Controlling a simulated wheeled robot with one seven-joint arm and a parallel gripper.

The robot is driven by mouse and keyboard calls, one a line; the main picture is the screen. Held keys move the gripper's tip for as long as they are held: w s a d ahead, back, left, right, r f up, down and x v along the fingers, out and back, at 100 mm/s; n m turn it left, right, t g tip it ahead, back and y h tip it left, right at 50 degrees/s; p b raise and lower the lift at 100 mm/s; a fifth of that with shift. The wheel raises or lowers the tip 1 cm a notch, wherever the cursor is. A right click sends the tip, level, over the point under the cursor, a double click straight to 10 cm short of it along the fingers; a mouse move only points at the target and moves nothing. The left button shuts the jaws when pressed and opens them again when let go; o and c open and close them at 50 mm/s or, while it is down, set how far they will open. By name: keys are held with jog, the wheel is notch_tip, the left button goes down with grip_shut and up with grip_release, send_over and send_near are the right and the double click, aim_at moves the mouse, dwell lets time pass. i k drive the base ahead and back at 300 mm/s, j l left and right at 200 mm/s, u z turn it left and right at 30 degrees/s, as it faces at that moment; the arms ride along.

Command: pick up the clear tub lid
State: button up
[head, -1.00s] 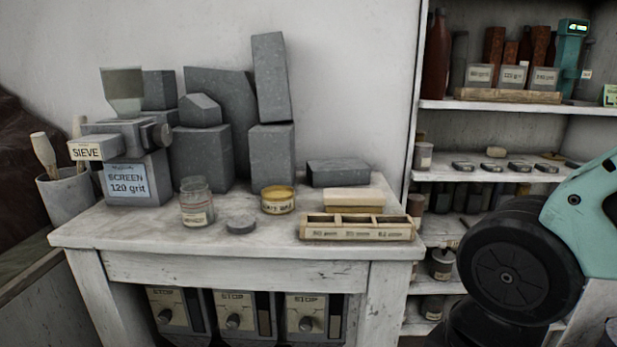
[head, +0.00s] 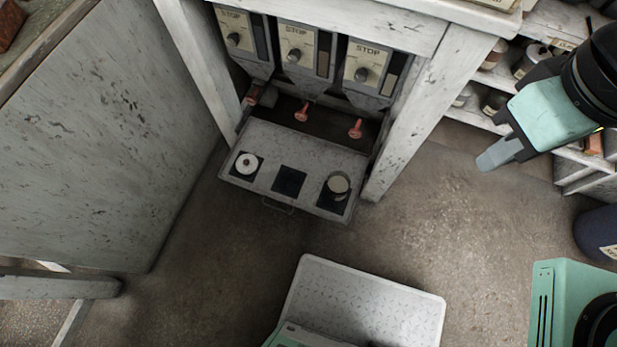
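No piece is certain to be the clear tub lid. A small whitish disc with a dark centre (head: 246,163) lies on the left dark square of a low grey tray (head: 262,132). A round pale-topped piece (head: 338,184), either a shallow tub or a lid, sits on the right dark square. My gripper (head: 496,157) is at the upper right, well to the right of the tray and apart from both pieces. Its grey tip points down and left. The gap between the fingers does not show, and no held object is visible.
The tray sits under the white bench, between its legs (head: 405,125), below three dispensers (head: 297,50) with red knobs (head: 301,113). The middle dark square (head: 289,180) is bare. A grey panel (head: 100,140) stands at left. A dark blue drum (head: 600,232) stands at right. Floor (head: 430,230) right of the tray is clear.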

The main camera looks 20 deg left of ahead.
aim_at(247, 164)
jog(key=i+l+u, duration=0.1)
jog(key=l+u, duration=0.15)
jog(key=i+l+u, duration=0.1)
jog(key=l+u, duration=0.15)
jog(key=i+l+u, duration=0.1)
jog(key=l+u, duration=0.15)
jog(key=l, duration=0.2)
jog(key=u, duration=1.2)
